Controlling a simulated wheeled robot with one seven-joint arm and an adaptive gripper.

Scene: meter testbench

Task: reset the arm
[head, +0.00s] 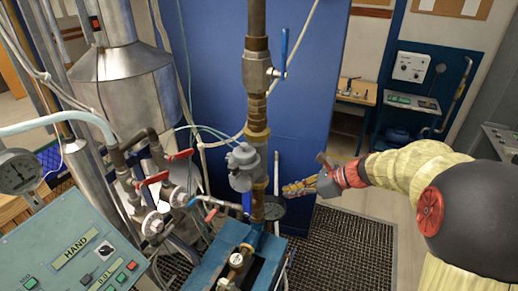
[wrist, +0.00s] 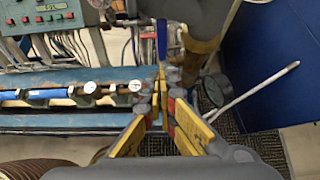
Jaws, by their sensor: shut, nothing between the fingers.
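My gripper (head: 290,189) is on the right side of the head view, at the end of my yellowish arm. It points left toward the vertical pipe and its grey meter (head: 243,166), and looks apart from them. In the wrist view my gripper (wrist: 171,80) shows yellow fingers coming together at the tips, with nothing between them. Part of the pipework behind the fingertips is hidden in the wrist view.
A green control panel (head: 78,250) and red-handled valves (head: 152,179) stand left. A blue wall panel (head: 300,80) is behind the pipe. A blue bench (wrist: 70,120) with gauges lies below my gripper. Floor grating (head: 345,245) is clear at right.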

